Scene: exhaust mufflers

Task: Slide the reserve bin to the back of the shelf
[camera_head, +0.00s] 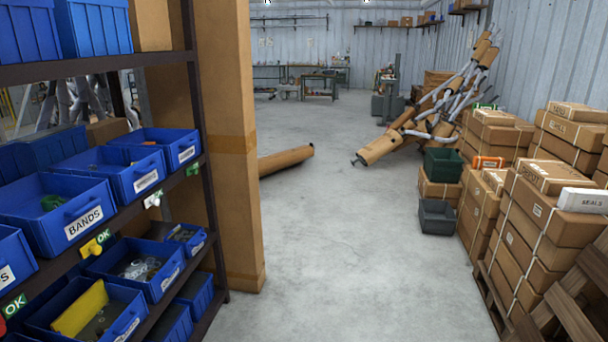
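A dark metal shelf rack (136,206) stands at the left with blue bins on several levels. On the middle level, a bin labelled BANDS (84,228) holds something green. Two more blue bins, one at the middle (128,186) and one farther along (181,154), sit beside it. On the level below, a blue bin with metal rings (163,286) and one with a yellow divider (124,329) sit near the shelf front. I cannot tell which is the reserve bin; no readable label says so. Neither of my grippers is in view.
A tall cardboard box (233,145) stands just past the rack. A brown tube (286,160) lies on the floor behind it. Strapped cartons on a pallet (518,240), a green crate (443,166) and a grey crate (437,217) line the right. The middle floor is clear.

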